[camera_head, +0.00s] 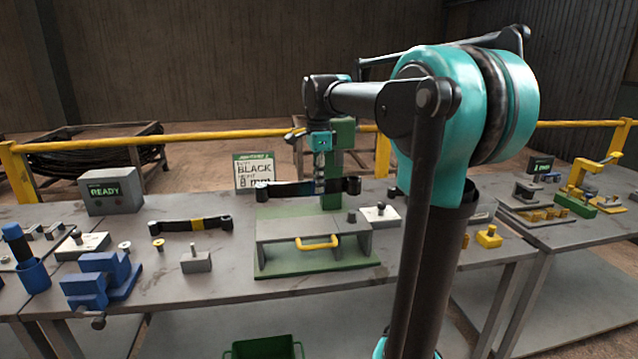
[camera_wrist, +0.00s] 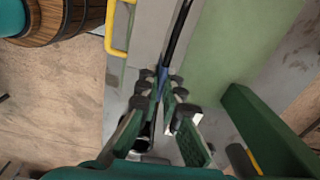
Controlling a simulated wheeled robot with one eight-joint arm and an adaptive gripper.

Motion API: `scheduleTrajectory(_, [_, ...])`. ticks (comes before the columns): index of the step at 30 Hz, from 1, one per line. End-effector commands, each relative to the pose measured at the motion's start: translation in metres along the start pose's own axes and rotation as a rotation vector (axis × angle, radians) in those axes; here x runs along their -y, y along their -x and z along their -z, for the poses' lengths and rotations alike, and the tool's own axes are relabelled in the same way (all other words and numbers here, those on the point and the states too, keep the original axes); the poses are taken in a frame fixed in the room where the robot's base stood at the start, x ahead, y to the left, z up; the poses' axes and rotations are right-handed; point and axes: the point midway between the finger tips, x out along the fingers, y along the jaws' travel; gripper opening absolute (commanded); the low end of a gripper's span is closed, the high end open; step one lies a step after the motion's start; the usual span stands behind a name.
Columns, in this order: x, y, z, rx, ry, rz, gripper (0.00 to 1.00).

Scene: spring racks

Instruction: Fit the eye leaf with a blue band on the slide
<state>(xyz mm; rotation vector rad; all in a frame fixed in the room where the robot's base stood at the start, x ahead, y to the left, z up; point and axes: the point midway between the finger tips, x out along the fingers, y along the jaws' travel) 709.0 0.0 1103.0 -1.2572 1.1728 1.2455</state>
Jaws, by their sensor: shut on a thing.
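My gripper (camera_head: 320,184) points down above the middle of the bench, shut on the dark eye leaf (camera_head: 288,189). The leaf lies roughly level, with a round eye at each end, above the grey slide fixture (camera_head: 270,232) with its yellow handle (camera_head: 318,243) and green base. In the wrist view the leaf (camera_wrist: 181,28) runs between my fingertips (camera_wrist: 161,88), and a bit of the blue band shows there. Most of the band is hidden by the fingers. I cannot tell whether the leaf touches the fixture.
A green column (camera_head: 333,190) stands just behind the leaf. A leaf with a yellow band (camera_head: 197,224) lies to the left. A sign (camera_head: 254,171) reads BLACK.

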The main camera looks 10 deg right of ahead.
Motion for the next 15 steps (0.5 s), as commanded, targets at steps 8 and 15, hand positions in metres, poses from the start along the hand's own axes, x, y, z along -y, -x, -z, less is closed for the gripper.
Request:
scheduleTrajectory(8, [0.000,-0.015,0.000,0.000,0.000,0.000,0.00])
scheduleTrajectory(15, [0.000,-0.033,0.000,0.000,0.000,0.000,0.00])
